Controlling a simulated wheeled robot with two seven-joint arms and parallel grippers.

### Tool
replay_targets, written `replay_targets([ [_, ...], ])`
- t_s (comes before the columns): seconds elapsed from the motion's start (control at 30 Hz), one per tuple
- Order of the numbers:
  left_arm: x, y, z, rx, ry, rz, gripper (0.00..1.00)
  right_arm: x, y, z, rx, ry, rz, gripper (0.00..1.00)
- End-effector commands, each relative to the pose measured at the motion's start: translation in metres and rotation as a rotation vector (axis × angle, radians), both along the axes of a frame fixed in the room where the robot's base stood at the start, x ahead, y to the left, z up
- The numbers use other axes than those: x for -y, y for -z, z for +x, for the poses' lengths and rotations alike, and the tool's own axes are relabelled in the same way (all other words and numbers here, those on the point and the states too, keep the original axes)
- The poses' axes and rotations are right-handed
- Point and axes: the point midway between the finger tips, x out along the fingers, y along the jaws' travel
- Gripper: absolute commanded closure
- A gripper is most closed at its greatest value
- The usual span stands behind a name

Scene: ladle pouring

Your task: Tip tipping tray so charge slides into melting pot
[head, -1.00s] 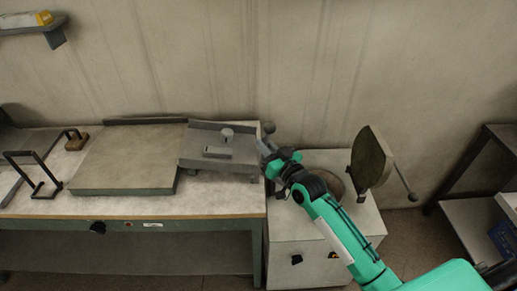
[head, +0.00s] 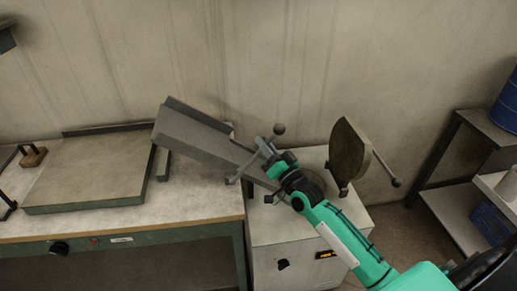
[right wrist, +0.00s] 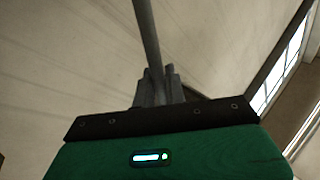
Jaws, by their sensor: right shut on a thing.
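The grey tipping tray (head: 195,137) is steeply tilted in the head view, its left end raised and its right end low beside the melting pot. My right gripper (head: 264,149) is shut on the tray's handle bar (head: 244,168), at the tray's low end. The handle rod (right wrist: 147,38) also shows in the right wrist view. The melting pot's opening (head: 317,181) is partly hidden behind my right arm. No charge pieces show on the visible tray surface; I cannot tell where they are. My left gripper is out of view.
The pot's round lid (head: 347,153) stands open to the right of the opening, with a ball-ended lever (head: 388,172). A flat plate (head: 88,172) lies on the workbench (head: 190,195) at left. A shelf with a blue drum (head: 506,108) stands at far right.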

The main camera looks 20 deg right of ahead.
Motion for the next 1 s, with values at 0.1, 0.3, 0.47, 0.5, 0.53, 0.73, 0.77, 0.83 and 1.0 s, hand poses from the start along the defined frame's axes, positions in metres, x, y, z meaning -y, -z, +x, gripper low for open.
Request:
replay_targets([
  [0.1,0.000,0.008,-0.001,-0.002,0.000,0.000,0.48,0.005,0.007,-0.001,0.006,0.003,0.026,1.00],
  [0.3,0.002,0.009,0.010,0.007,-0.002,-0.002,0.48,0.009,0.009,-0.002,0.014,0.002,0.057,1.00],
  [0.47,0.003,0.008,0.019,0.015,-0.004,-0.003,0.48,0.011,0.010,-0.003,0.017,0.002,0.067,1.00],
  [0.5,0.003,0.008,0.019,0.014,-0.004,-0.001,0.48,0.011,0.010,-0.003,0.017,0.002,0.069,1.00],
  [0.53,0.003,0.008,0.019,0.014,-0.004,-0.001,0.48,0.011,0.010,-0.003,0.017,0.002,0.069,1.00],
  [0.73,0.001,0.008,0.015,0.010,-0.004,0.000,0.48,0.011,0.010,-0.003,0.017,0.002,0.071,1.00],
  [0.77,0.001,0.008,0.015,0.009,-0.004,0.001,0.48,0.011,0.010,-0.003,0.017,0.002,0.071,1.00],
  [0.83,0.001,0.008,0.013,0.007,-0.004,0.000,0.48,0.011,0.010,-0.003,0.016,0.002,0.070,1.00],
  [1.0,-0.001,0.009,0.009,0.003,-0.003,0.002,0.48,0.010,0.010,-0.003,0.016,0.001,0.070,0.70],
])
